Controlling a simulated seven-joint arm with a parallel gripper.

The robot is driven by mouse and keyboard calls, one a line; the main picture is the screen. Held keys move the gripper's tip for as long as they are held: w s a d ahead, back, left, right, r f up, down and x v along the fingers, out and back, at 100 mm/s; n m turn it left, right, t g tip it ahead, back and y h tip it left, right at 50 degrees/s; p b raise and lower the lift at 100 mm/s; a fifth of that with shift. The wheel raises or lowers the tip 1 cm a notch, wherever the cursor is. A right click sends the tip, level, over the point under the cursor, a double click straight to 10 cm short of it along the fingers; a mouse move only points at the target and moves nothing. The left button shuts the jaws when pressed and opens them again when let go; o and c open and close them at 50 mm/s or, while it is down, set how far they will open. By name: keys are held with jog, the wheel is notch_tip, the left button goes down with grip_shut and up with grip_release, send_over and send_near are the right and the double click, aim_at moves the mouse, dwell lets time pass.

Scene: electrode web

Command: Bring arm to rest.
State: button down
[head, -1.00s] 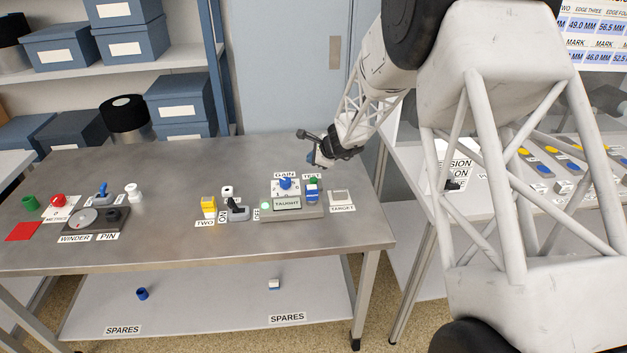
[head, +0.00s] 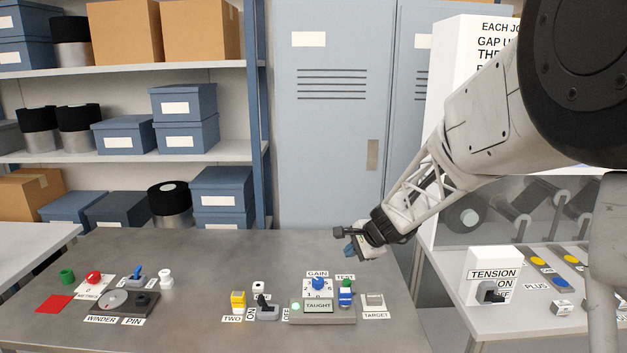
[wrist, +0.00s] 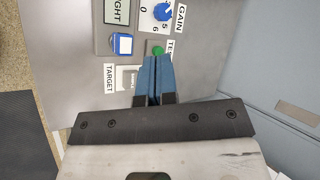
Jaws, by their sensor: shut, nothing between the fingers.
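My gripper (head: 352,250) is held above the back right part of the metal table (head: 200,255), behind and above the panel marked TAUGHT (head: 318,305). In the wrist view my gripper's blue fingers (wrist: 157,62) are together, with nothing between them. They point toward the green TEST button (wrist: 158,48), which they partly overlap in the picture. I cannot tell the exact height above the table.
A black lever (head: 266,308) is left of the panel. A TENSION box (head: 494,275) stands on the right table. The table's middle back is clear.

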jog(key=s+d+r+n+g+h, duration=0.1)
jog(key=s+r+n, duration=0.25)
jog(key=s, duration=0.75)
jog(key=s+d+r+n+g+h, duration=0.1)
jog(key=s+r+n, duration=0.3)
jog(key=s, duration=0.7)
jog(key=s+d+n+h, duration=0.2)
jog(key=s+d, duration=0.1)
jog(key=s, duration=0.7)
jog(key=s+d+r+n+h, duration=0.1)
jog(key=s+d+n+h, duration=0.1)
jog(key=s, duration=0.9)
jog(key=shift+d+n+g, duration=0.3)
jog(key=shift+d+n, duration=0.15)
jog(key=shift+s+r, duration=0.1)
